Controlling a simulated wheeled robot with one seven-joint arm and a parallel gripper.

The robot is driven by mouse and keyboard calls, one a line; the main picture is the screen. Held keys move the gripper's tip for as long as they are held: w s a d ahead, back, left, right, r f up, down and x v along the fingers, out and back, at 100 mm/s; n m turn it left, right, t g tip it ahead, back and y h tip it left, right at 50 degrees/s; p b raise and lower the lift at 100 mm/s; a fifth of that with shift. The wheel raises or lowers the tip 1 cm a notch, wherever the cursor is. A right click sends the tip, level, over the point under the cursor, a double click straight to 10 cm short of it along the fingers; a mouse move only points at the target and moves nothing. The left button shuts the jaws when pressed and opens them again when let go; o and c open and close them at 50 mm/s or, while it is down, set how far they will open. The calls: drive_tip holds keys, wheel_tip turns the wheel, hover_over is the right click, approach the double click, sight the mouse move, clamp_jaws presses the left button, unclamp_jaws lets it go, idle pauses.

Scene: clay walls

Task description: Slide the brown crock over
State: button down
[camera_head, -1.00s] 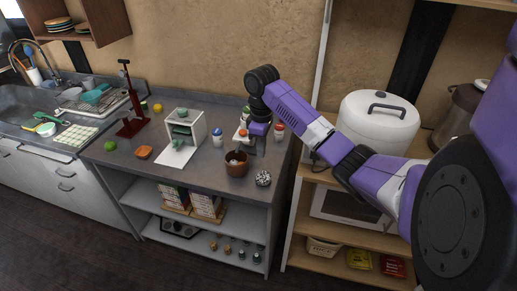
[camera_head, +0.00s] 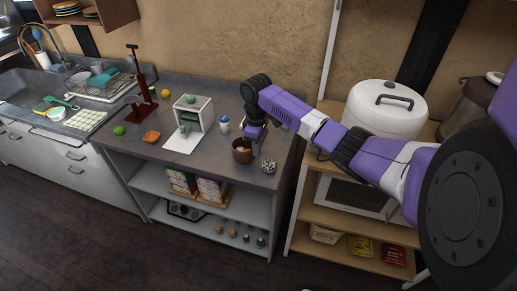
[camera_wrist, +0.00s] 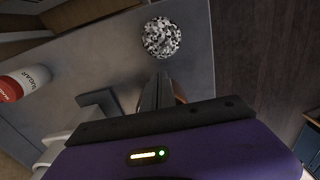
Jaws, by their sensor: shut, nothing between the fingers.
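The brown crock (camera_head: 242,155) stands upright near the front right of the grey counter, with something white inside. My gripper (camera_head: 252,138) is shut and empty, pointing down close beside the crock's back right side. I cannot tell whether it touches the crock. In the wrist view the shut fingers (camera_wrist: 163,92) reach toward the counter, and only a brown sliver of the crock (camera_wrist: 180,91) shows behind them. The rest of the crock is hidden there.
A black-and-white speckled ball (camera_head: 269,166) sits right of the crock, near the counter's front edge. A white-and-blue shaker (camera_head: 224,125) stands behind left. A red-and-white sugar container (camera_wrist: 22,83) shows in the wrist view.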

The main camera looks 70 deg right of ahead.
sight(248, 146)
drive_tip(key=shift+w+b, duration=0.3)
drive_tip(key=shift+w, duration=1.35)
drive_tip(key=shift+a, duration=0.1)
